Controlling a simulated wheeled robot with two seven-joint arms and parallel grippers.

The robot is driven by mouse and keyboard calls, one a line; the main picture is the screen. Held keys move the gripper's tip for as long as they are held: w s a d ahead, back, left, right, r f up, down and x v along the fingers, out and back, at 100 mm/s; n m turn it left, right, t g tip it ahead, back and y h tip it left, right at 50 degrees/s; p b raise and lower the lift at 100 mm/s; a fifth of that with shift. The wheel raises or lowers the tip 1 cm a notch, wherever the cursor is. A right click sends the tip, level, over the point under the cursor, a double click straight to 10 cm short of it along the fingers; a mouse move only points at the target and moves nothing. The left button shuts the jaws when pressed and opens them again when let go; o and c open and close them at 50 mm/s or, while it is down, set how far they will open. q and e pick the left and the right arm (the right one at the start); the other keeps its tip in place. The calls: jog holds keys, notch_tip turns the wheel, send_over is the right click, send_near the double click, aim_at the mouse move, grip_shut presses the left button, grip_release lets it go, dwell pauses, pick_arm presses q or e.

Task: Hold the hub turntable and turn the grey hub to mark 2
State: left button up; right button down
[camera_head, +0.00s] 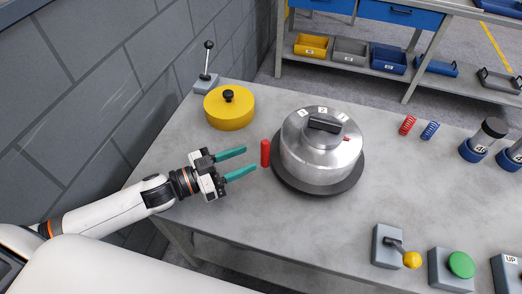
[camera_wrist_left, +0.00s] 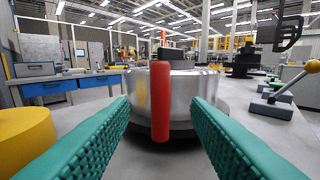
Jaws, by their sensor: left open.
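The grey hub (camera_head: 318,157) is a shiny metal drum on a dark round turntable base (camera_head: 302,188) in the middle of the table. Its top carries a dark bar grip (camera_head: 324,124), small white tags marked 1, 2 and 3 along the far side, and a small red mark (camera_head: 346,139) at the right, past tag 3. An upright red handle (camera_head: 265,152) stands at the turntable's left edge. My left gripper (camera_head: 251,160) is open, its green fingers pointing at the handle. In the left wrist view the red handle (camera_wrist_left: 160,100) is centred between the fingertips, apart from both. My right gripper is not identifiable.
A yellow round lid (camera_head: 229,108) and a lever box (camera_head: 206,82) stand at the back left. Red and blue springs (camera_head: 408,125) lie right of the hub. A yellow-knobbed lever (camera_head: 411,259) and green button (camera_head: 461,265) are at the front right.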

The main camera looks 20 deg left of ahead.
aim_at(265, 151)
pick_arm(q)
jog(key=x, duration=0.6)
jog(key=shift+w+d, duration=0.2)
jog(key=shift+d, duration=0.05)
grip_shut()
dwell(1.2)
